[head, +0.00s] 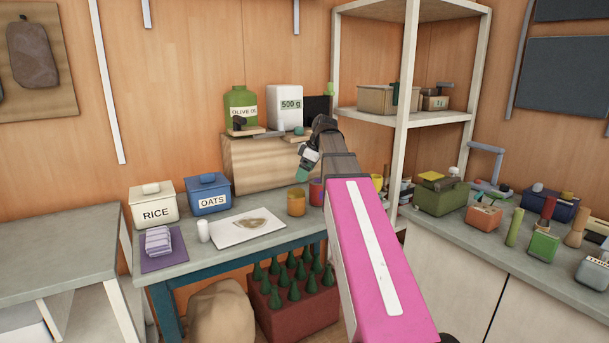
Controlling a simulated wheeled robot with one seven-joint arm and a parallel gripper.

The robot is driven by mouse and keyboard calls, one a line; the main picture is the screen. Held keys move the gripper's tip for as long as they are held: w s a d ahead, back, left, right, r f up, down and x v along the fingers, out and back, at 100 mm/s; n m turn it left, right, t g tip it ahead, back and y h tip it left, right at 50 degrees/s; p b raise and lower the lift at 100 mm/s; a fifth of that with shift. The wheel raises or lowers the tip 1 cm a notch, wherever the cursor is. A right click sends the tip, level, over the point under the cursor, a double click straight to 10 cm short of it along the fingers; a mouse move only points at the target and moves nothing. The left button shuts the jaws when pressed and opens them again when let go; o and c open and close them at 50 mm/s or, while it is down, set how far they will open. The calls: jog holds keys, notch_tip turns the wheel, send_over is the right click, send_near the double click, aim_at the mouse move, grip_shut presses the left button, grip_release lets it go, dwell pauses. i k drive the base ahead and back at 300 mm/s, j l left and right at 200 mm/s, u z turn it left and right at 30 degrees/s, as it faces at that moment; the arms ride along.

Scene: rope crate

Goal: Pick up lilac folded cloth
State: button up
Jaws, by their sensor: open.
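The lilac folded cloth (158,241) lies as a small striped stack on a dark purple mat (164,262) at the left front of the grey table (190,261). My gripper (303,170) is at the end of my pink arm, to the right of the cloth and well apart from it, above the back of the table. Its jaws are open, and I see nothing held in it. The cloth is fully in view.
A RICE tin (155,213), an OATS tin (213,200) and a white cylinder (203,231) stand near the cloth. A white board (262,236) lies to its right. A crate of green bottles (285,316) is below. Shelves (455,113) stand at right.

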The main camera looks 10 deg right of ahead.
aim_at(158, 241)
jog(key=u, duration=1.3)
